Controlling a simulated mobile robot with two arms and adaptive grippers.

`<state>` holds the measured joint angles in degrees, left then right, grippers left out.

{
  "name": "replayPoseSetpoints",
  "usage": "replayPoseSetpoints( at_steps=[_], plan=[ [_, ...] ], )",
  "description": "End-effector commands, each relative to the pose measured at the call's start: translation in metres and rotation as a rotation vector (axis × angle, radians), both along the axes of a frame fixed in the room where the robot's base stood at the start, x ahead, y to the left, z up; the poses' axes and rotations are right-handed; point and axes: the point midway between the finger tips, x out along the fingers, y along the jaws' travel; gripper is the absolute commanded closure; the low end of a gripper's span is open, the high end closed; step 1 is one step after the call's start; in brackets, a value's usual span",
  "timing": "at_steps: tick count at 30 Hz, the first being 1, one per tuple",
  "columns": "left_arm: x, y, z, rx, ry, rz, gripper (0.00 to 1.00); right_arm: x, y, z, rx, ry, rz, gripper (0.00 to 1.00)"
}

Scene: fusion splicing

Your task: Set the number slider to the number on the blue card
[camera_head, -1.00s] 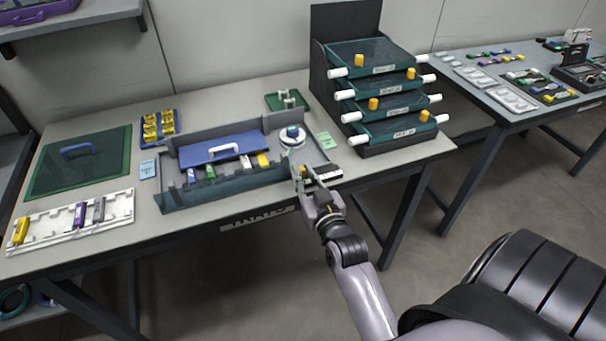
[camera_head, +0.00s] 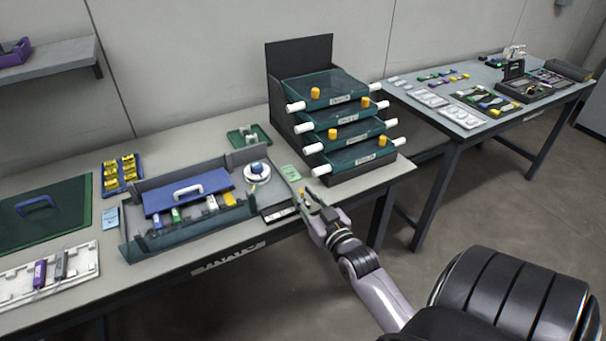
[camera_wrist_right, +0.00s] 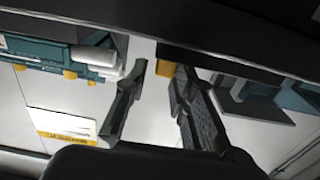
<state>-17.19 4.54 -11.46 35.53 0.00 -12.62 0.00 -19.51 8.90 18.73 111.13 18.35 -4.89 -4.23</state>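A light blue card (camera_head: 110,218) lies on the table left of the blue-lidded tray; its number is too small to read. A small dark unit with a white strip (camera_head: 279,213), which looks like the number slider, sits at the tray's front right corner; its setting is not readable. My right gripper (camera_head: 311,197) is just right of this unit, near the table's front edge. In the right wrist view my gripper (camera_wrist_right: 153,103) is open, with nothing between the fingers. A yellow piece (camera_wrist_right: 166,68) shows beyond the fingertips. My left gripper is not in view.
A green card (camera_head: 291,172) lies behind the gripper. A rack of green drawers (camera_head: 350,157) with white handles stands close at the back right. The tray (camera_head: 190,230) fills the space to the left. The floor in front is clear.

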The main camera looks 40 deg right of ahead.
Motion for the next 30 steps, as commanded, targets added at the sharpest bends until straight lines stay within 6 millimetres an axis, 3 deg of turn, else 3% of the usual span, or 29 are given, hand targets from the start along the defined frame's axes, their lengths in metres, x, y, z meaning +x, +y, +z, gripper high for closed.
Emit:
replayPoseSetpoints(
  at_steps=[6, 17, 20, 30],
  plan=[
    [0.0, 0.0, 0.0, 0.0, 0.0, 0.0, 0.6, 0.0, 0.0, 0.0, 0.001, 0.0, 0.0, 0.63],
    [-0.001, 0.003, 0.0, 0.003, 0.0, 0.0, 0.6, -0.005, 0.002, -0.001, 0.002, 0.001, 0.001, 0.63],
    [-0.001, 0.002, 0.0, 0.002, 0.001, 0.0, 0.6, -0.016, 0.005, -0.001, 0.003, 0.002, 0.001, 0.63],
    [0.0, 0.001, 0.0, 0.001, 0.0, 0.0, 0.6, -0.081, 0.02, -0.001, 0.002, 0.003, 0.0, 0.63]
  ],
)
